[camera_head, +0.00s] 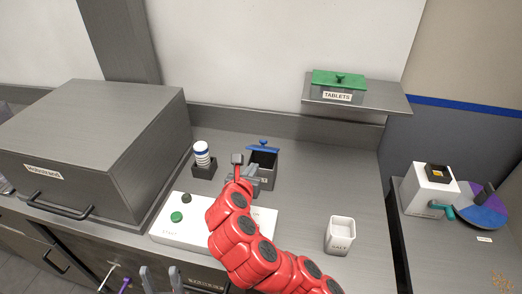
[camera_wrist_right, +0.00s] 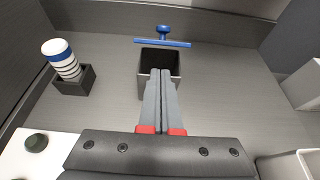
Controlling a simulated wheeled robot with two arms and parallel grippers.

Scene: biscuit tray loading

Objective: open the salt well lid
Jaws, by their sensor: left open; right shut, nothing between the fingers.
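The salt well looks to be the dark square box (camera_head: 264,161) at the back of the counter; its front label is mostly hidden by my right gripper. Its blue lid (camera_head: 263,144) with a round knob stands raised at the far edge. In the right wrist view the box (camera_wrist_right: 147,67) shows an open dark inside, with the lid (camera_wrist_right: 163,43) seen edge-on behind it. My right gripper (camera_head: 256,172) is shut and empty, its fingertips (camera_wrist_right: 161,74) at the near side of the opening. My left gripper (camera_head: 160,277) is open at the bottom edge, away from the box.
A dark holder (camera_head: 204,169) with a white, blue-topped stack stands left of the box. A white panel (camera_head: 166,236) with a green button lies in front. A white SALT container (camera_head: 340,237) stands at right. A large grey cabinet (camera_head: 95,140) fills the left.

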